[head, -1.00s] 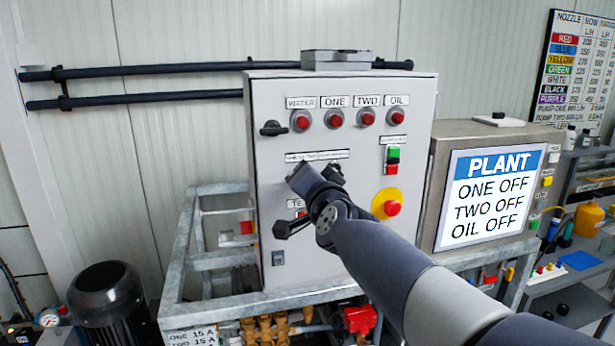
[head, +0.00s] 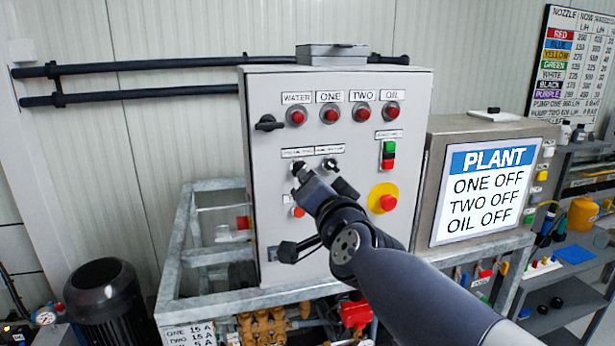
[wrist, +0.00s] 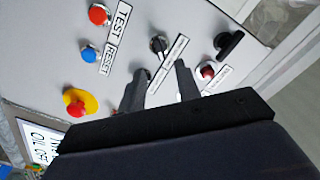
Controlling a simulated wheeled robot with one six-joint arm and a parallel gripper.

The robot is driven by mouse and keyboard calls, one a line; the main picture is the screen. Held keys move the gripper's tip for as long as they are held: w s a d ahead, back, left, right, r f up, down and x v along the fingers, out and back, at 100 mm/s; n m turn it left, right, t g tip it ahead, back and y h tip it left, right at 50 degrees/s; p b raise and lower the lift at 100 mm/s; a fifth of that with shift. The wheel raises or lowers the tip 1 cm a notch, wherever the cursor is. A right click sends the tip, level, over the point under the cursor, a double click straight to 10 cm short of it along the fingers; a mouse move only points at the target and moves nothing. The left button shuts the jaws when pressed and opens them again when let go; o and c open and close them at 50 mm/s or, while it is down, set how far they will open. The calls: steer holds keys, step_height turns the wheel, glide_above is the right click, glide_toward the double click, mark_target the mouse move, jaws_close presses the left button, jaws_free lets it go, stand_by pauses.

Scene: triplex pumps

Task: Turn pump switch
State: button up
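Two small black selector switches sit mid-panel under small label plates: a left one (head: 298,166) and a right one (head: 329,164). I cannot read their labels surely. My gripper (head: 322,180) is just in front of and below them, its two fingers spread. In the wrist view one black selector (wrist: 158,43) stands beyond the open fingers (wrist: 160,84). A dark part, perhaps the other selector, shows beside the left finger, partly hidden. Nothing is visibly held. The plant screen (head: 488,190) reads ONE OFF, TWO OFF, OIL OFF.
The grey control panel (head: 262,215) carries red lamps (head: 331,113), a black rotary handle (head: 268,123), green and red buttons (head: 388,154) and a red emergency stop on yellow (head: 383,198). The yellow disc also shows in the wrist view (wrist: 90,99). A metal frame (head: 185,240) surrounds the panel's base.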

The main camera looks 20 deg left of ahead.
steer(key=shift+v, duration=1.65)
steer(key=x, duration=1.1)
steer(key=shift+s+d, duration=0.15)
steer(key=shift+d, duration=0.05)
